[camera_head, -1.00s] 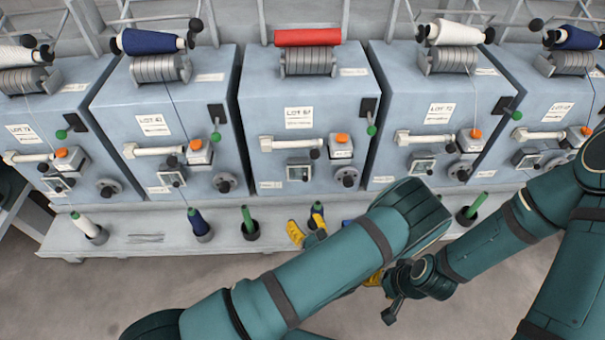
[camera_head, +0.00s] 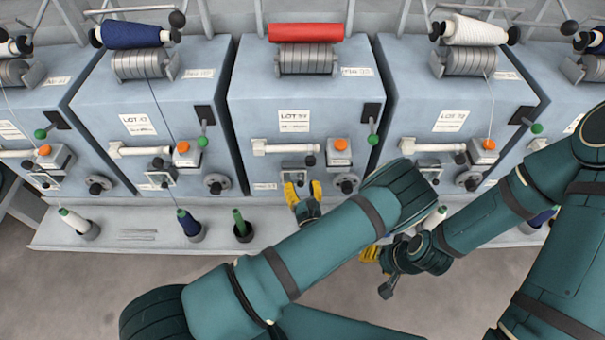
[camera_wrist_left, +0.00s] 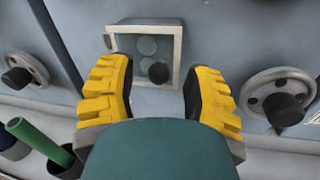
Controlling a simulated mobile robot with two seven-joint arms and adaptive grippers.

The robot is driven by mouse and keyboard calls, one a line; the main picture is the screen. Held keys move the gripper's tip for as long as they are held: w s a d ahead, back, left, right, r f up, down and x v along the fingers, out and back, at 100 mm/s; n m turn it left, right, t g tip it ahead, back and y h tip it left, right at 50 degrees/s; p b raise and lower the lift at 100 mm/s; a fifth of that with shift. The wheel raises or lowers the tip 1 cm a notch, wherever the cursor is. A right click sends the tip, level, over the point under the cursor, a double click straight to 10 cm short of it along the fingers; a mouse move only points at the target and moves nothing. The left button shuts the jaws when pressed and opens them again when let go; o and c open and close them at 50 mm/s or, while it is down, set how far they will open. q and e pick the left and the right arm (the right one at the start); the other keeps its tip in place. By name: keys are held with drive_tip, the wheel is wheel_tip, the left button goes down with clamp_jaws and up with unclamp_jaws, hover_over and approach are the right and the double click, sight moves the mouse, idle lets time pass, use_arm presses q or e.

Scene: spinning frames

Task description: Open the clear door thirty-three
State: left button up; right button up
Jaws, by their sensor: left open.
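The small clear door (camera_head: 293,163) with a grey frame is on the front of the middle machine, under a white horizontal roller. The left wrist view shows its see-through pane (camera_wrist_left: 128,42), with round shapes behind it and a dark knob (camera_wrist_left: 158,72) at its lower right. It looks shut. My left gripper (camera_head: 304,190) is open and empty. Its yellow fingers (camera_wrist_left: 158,92) point at the door, one on each side of the knob, apart from it. No number thirty-three is readable.
A ledge (camera_head: 135,236) below carries bobbins, including a green one (camera_head: 240,222). Similar machines stand on both sides. The grey floor in front is clear.

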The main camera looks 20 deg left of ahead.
use_arm(q)
drive_tip(key=shift+w+a, duration=0.3)
drive_tip(key=shift+w, duration=0.2)
clamp_jaws()
drive_tip(key=shift+s, duration=0.1)
